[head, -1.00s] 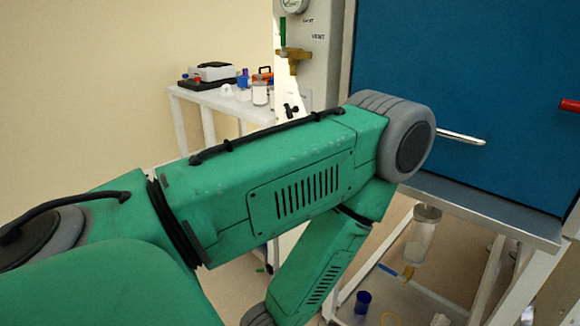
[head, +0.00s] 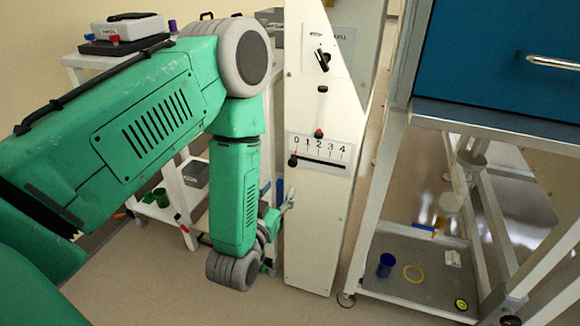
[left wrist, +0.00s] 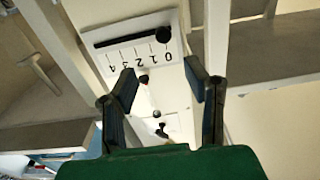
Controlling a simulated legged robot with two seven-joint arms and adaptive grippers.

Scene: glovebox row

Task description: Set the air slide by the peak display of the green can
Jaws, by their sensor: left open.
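The slide scale (head: 325,149) is a white plate marked 0 to 4 on a white upright panel. Its black slide knob (head: 293,161) sits at the left end of a dark track, by the 0. In the left wrist view the scale (left wrist: 118,56) appears upside down, with the knob (left wrist: 163,34) by the 0. My left gripper (head: 287,194) is open, in front of the panel and below the scale, apart from the knob. Its spread fingers (left wrist: 160,70) show in the left wrist view with nothing between them. No readable peak display shows. My right gripper is not in view.
A red knob (head: 319,133) and a black switch (head: 322,60) are above the scale. A green cup (head: 161,197) stands on the cart's lower shelf at left. At right, a tray (head: 400,290) under the blue cabinet (head: 500,60) holds a blue cup (head: 386,265).

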